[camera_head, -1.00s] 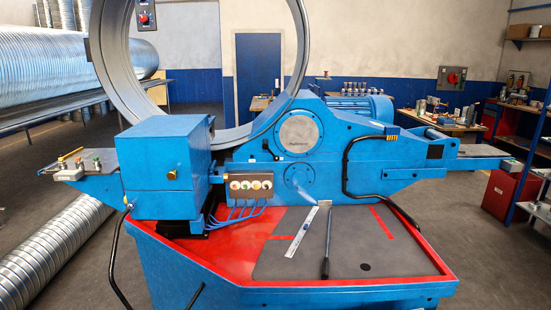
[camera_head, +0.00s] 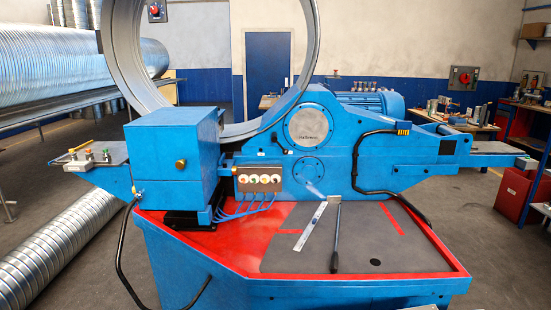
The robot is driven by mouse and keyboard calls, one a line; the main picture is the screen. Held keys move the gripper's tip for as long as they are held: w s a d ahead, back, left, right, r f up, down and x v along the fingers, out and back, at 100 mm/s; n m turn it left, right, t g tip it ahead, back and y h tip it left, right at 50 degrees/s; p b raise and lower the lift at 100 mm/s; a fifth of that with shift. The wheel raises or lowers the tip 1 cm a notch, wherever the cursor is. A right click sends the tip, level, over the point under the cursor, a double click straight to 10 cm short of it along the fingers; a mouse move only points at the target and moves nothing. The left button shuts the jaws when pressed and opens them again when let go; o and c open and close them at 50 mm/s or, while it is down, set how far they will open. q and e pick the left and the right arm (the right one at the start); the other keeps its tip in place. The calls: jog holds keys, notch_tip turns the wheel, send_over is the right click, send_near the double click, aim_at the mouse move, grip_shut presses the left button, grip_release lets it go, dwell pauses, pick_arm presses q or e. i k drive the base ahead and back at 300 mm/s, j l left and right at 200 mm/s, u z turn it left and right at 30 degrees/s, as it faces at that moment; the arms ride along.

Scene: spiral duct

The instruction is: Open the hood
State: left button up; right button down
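A blue box-shaped housing (camera_head: 172,158) stands at the left of the blue machine, in front of the large metal ring (camera_head: 108,60). It looks like the hood, though I cannot be sure. Its faces look closed, and no opening shows. Neither of my grippers is clearly in view.
A button panel (camera_head: 260,179) with blue hoses is right of the housing. A black-handled lever (camera_head: 335,240) and a ruler (camera_head: 309,228) lie on the red-edged machine bed (camera_head: 400,250). Spiral ducts (camera_head: 60,240) lie at left. Shelves stand at right.

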aim_at(162, 145)
jog(key=i+j, duration=0.1)
jog(key=j, duration=0.3)
jog(key=i+j, duration=0.1)
jog(key=j, duration=0.3)
jog(key=i+j, duration=0.1)
jog(key=j, duration=0.3)
jog(key=i+j, duration=0.1)
jog(key=j, duration=0.3)
